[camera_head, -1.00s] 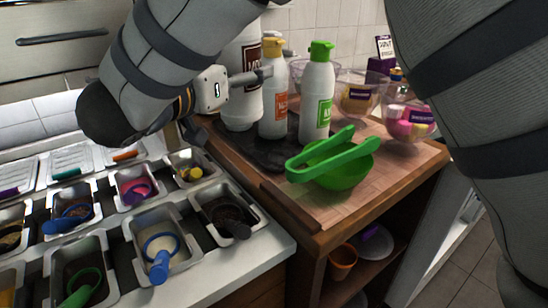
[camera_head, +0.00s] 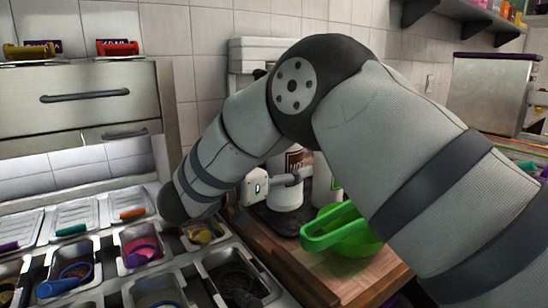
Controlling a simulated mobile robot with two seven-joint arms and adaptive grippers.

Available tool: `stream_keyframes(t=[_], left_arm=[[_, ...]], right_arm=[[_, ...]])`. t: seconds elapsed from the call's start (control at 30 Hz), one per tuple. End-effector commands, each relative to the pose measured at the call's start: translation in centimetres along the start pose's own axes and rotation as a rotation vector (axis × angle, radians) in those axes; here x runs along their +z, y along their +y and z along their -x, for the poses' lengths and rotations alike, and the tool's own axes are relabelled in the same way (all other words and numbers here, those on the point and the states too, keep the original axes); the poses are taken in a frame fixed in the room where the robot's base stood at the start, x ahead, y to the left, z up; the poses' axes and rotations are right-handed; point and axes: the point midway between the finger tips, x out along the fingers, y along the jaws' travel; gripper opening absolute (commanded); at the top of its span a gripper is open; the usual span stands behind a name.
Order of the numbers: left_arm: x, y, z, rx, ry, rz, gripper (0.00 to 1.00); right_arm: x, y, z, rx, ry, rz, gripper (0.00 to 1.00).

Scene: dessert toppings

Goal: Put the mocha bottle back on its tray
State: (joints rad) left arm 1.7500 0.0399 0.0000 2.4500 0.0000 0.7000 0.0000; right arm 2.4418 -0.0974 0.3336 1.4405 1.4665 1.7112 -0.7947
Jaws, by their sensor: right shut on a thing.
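The mocha bottle (camera_head: 285,198) is a white bottle with a dark brown label. It stands upright at the dark tray (camera_head: 277,222) on the wooden counter; its base looks to be on the tray, though contact is hard to confirm. My right gripper (camera_head: 297,178) comes in from the left side of the bottle and is shut on it. My right arm's elbow and forearm hide the bottle's top. Another white bottle (camera_head: 323,185) stands to its right, mostly hidden by my arm. My left gripper is not in view.
Topping containers, including one with pink contents (camera_head: 140,250), fill the left counter. A metal drawer unit (camera_head: 80,100) stands behind left.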

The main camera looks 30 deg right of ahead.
Motion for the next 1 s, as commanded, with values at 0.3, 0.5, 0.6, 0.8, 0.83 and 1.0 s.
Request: stream_keyframes(t=[0.3, 0.5, 0.6, 0.8, 0.83, 1.0], left_arm=[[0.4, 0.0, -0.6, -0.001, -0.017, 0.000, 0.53], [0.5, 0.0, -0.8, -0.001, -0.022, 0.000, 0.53], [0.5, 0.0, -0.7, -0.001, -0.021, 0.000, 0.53], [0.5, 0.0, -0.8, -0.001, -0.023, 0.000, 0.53], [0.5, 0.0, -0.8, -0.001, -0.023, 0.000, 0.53], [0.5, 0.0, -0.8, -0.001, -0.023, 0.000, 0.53]], right_arm=[[2.8, -0.6, -2.0, 0.000, 0.007, -0.003, 0.35], [4.7, -0.6, -2.0, 0.000, 0.009, -0.011, 0.35], [4.5, -0.6, -2.0, 0.000, 0.009, -0.012, 0.35], [4.9, -0.6, -2.0, 0.000, 0.008, -0.010, 0.35], [5.2, -0.5, -2.0, -0.001, 0.002, -0.006, 0.65], [5.2, -0.6, -2.0, -0.001, 0.002, -0.006, 0.83]])
